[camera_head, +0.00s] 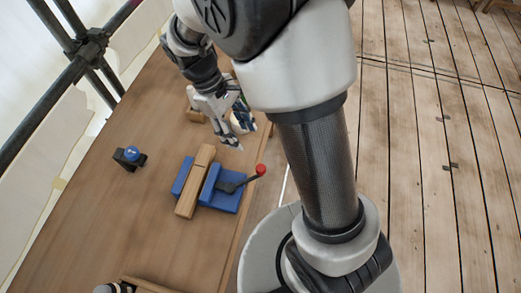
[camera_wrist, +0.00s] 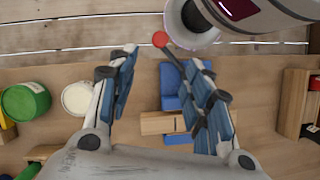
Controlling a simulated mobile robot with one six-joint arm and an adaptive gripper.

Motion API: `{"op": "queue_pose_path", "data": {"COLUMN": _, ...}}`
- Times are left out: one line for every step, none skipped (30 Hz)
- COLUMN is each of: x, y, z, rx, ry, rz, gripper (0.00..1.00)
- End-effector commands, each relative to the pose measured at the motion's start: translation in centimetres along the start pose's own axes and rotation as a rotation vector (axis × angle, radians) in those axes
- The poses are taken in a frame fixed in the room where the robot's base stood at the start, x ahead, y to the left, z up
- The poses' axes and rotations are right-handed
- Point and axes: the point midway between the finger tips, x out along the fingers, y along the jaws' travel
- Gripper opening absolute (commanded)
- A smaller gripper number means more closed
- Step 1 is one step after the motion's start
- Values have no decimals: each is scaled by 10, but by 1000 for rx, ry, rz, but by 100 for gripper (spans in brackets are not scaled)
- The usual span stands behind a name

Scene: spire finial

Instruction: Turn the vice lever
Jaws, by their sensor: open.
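The blue vice (camera_head: 225,201) sits on the wooden bench near its right edge in the head view, with a wooden block (camera_head: 187,203) between its jaws. Its dark lever (camera_head: 238,184) ends in a red knob (camera_head: 261,170) that points toward the bench edge. My gripper (camera_head: 243,138) is open and empty, above the bench and beyond the vice. In the wrist view the vice (camera_wrist: 170,85) shows between and behind the open fingers of my gripper (camera_wrist: 168,57). The red knob (camera_wrist: 160,40) lies just past the fingertips. The right finger hides part of the vice and lever.
A dark fixture with a blue knob (camera_head: 131,153) stands left of the vice. A green can (camera_wrist: 26,102), a pale round container (camera_wrist: 76,98) and a wooden piece (camera_wrist: 293,100) flank the gripper. Dark poles (camera_head: 75,60) border the bench's left side.

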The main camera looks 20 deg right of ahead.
Motion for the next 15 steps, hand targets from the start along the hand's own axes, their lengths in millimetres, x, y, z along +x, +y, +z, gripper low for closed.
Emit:
{"op": "queue_pose_path", "data": {"x": 10, "y": 0, "z": 0, "rx": 1, "ry": -3, "rz": -2, "gripper": 46}}
{"op": "queue_pose_path", "data": {"x": 16, "y": 0, "z": 0, "rx": 1, "ry": -3, "rz": -2, "gripper": 46}}
{"op": "queue_pose_path", "data": {"x": 24, "y": 0, "z": 0, "rx": 1, "ry": -3, "rz": -3, "gripper": 46}}
{"op": "queue_pose_path", "data": {"x": 30, "y": 0, "z": 0, "rx": 1, "ry": -3, "rz": -3, "gripper": 46}}
{"op": "queue_pose_path", "data": {"x": 37, "y": 0, "z": 0, "rx": 2, "ry": -4, "rz": -3, "gripper": 46}}
{"op": "queue_pose_path", "data": {"x": 46, "y": 0, "z": 0, "rx": 2, "ry": -3, "rz": -3, "gripper": 46}}
{"op": "queue_pose_path", "data": {"x": 53, "y": -1, "z": 0, "rx": 2, "ry": -4, "rz": -4, "gripper": 46}}
{"op": "queue_pose_path", "data": {"x": 60, "y": 0, "z": 0, "rx": 2, "ry": -3, "rz": -4, "gripper": 46}}
{"op": "queue_pose_path", "data": {"x": 69, "y": -1, "z": 0, "rx": 2, "ry": -4, "rz": -4, "gripper": 46}}
{"op": "queue_pose_path", "data": {"x": 75, "y": -1, "z": 0, "rx": 2, "ry": -3, "rz": -3, "gripper": 46}}
{"op": "queue_pose_path", "data": {"x": 82, "y": -1, "z": 0, "rx": 2, "ry": -3, "rz": -3, "gripper": 46}}
{"op": "queue_pose_path", "data": {"x": 91, "y": -1, "z": 0, "rx": 2, "ry": -3, "rz": -3, "gripper": 46}}
{"op": "queue_pose_path", "data": {"x": 97, "y": -1, "z": 0, "rx": 3, "ry": -3, "rz": -3, "gripper": 46}}
{"op": "queue_pose_path", "data": {"x": 104, "y": -1, "z": 0, "rx": 3, "ry": -2, "rz": -3, "gripper": 46}}
{"op": "queue_pose_path", "data": {"x": 112, "y": -1, "z": 0, "rx": 3, "ry": -3, "rz": -4, "gripper": 46}}
